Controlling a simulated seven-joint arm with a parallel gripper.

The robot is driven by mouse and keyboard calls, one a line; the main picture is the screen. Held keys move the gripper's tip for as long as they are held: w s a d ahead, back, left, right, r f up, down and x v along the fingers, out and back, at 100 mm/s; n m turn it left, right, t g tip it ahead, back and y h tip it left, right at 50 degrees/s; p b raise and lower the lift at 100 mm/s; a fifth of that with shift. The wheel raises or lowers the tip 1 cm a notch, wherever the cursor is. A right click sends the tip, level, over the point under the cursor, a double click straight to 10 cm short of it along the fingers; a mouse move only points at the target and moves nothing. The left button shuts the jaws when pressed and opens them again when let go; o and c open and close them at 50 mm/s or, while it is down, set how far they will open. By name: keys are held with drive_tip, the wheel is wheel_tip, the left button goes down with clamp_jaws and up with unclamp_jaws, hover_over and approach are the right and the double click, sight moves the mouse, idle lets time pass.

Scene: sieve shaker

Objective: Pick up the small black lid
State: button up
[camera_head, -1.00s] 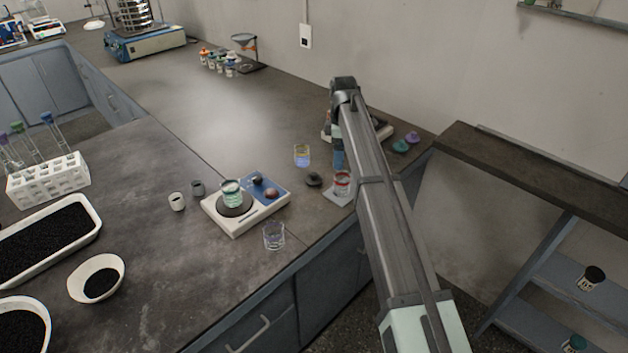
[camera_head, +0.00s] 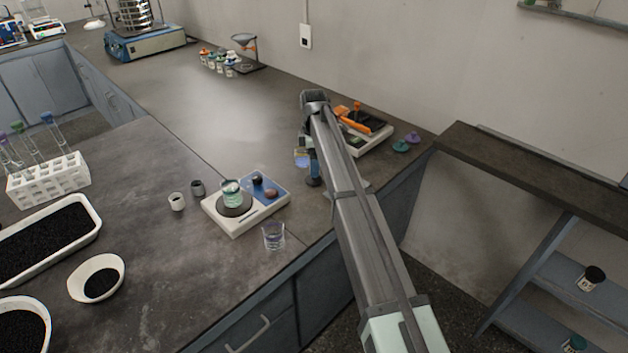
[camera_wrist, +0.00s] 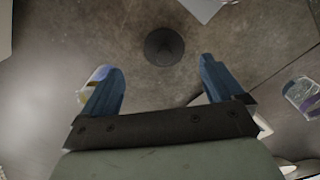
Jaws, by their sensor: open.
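The small black lid (camera_wrist: 164,46) lies on the dark bench, round with a raised middle. In the wrist view it sits just beyond the fingertips, between the lines of the two fingers. My gripper (camera_wrist: 162,70) is open and empty, its blue fingers spread wider than the lid. In the head view my gripper (camera_head: 312,172) hangs over the lid's spot and the arm hides most of the lid.
A beaker with blue and yellow contents (camera_wrist: 98,80) is close by the left finger. A glass jar (camera_wrist: 302,95) lies to the right in the wrist view.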

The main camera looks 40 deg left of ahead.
drive_tip(key=shift+s+d+f, duration=0.1)
drive_tip(key=shift+d+f, duration=0.05)
drive_tip(key=shift+f, duration=1.25)
drive_tip(key=shift+s+d+f, duration=0.1)
drive_tip(key=shift+d+f, duration=0.05)
drive_tip(key=shift+f, duration=1.2)
drive_tip(key=c, duration=1.1)
